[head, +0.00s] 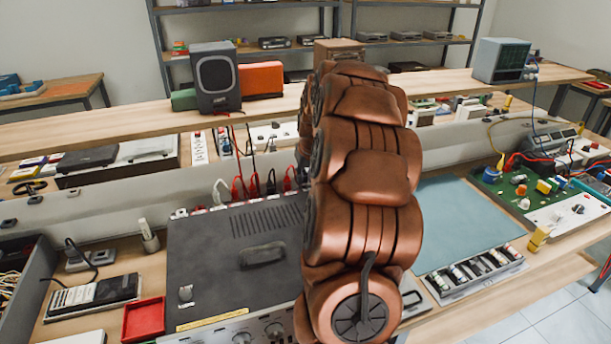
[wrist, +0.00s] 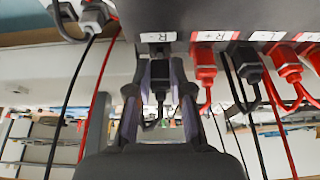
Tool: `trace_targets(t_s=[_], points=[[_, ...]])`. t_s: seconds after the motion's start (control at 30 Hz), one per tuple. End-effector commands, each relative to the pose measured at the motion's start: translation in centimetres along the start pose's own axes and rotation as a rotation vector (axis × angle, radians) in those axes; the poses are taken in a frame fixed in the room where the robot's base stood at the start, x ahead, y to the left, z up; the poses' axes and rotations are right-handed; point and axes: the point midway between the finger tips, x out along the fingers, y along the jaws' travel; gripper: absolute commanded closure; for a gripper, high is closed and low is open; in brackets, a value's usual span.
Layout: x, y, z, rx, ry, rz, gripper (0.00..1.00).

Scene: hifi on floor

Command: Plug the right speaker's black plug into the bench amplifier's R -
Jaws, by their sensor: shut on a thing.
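In the wrist view my gripper (wrist: 159,82) is shut on a black plug (wrist: 160,72), with a finger on each side. The plug is in line with the socket under the R - label (wrist: 157,37) and its front end is at the panel. I cannot tell how deep it sits. Red and black plugs stand at the neighbouring R +, L - and L + terminals. In the head view the dark amplifier (head: 235,250) is on the bench, and my arm hides my gripper and the held plug. A dark speaker (head: 215,77) stands on the shelf.
A red plug (wrist: 204,70) at R + is close beside my gripper. Cables hang by the panel, with a grey connector (wrist: 95,18) at the left. A red tray (head: 143,319) and a teal mat (head: 468,222) lie either side of the amplifier.

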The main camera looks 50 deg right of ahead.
Motion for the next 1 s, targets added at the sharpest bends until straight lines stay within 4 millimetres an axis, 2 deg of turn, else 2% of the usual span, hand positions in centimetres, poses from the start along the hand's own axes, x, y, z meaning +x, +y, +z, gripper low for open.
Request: trace_targets(t_s=[1.0], points=[[0.90,-0.01,0.38,0.000,0.000,0.000,1.00]])
